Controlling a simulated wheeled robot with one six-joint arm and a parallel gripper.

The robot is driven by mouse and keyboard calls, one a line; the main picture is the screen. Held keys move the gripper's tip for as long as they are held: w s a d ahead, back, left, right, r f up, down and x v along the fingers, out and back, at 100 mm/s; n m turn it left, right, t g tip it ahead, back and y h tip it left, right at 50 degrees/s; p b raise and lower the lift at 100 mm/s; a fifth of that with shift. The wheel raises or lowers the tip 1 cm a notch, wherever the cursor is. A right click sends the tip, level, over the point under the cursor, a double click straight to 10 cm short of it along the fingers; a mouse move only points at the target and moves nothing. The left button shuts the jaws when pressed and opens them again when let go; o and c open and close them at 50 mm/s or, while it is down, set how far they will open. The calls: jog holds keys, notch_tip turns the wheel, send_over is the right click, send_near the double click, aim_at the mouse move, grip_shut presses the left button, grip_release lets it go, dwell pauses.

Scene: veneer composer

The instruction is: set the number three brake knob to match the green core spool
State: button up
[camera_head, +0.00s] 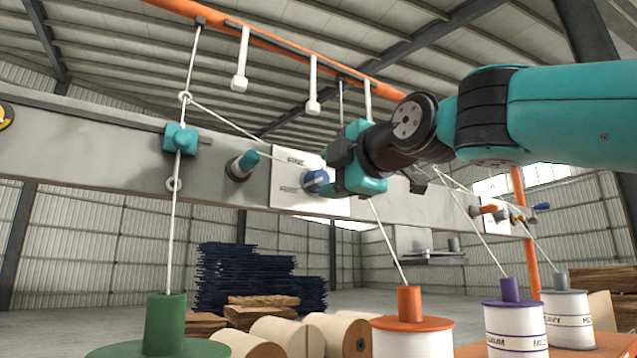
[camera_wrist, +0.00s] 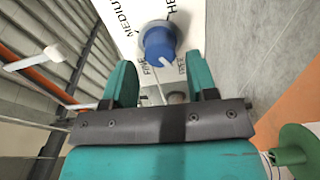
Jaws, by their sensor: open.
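A blue knob (camera_wrist: 158,42) with a white mark on its lower side sits on a white plate (camera_wrist: 125,22) lettered MEDIUM, HE… and FINE. In the head view this blue knob (camera_head: 316,180) is right beside my gripper (camera_head: 335,178). In the wrist view my teal fingers (camera_wrist: 160,80) are open, one to each side below the knob, not closed on it. Which mark the knob points to is unclear. The green core spool (camera_head: 165,325) stands at lower left; its label is not visible. It also shows in the wrist view (camera_wrist: 290,155). No knob numbers are legible.
A teal knob (camera_head: 243,165) is left on the grey beam (camera_head: 90,150). An orange knob (camera_head: 485,210) and others are at right. Orange (camera_head: 410,305), purple (camera_head: 510,290) and grey (camera_head: 561,281) core spools stand below. Cords run from spools upward; white weights (camera_head: 240,82) hang above.

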aim_at(318, 180)
jog(key=shift+p+x, duration=0.65)
jog(key=shift+x, duration=0.6)
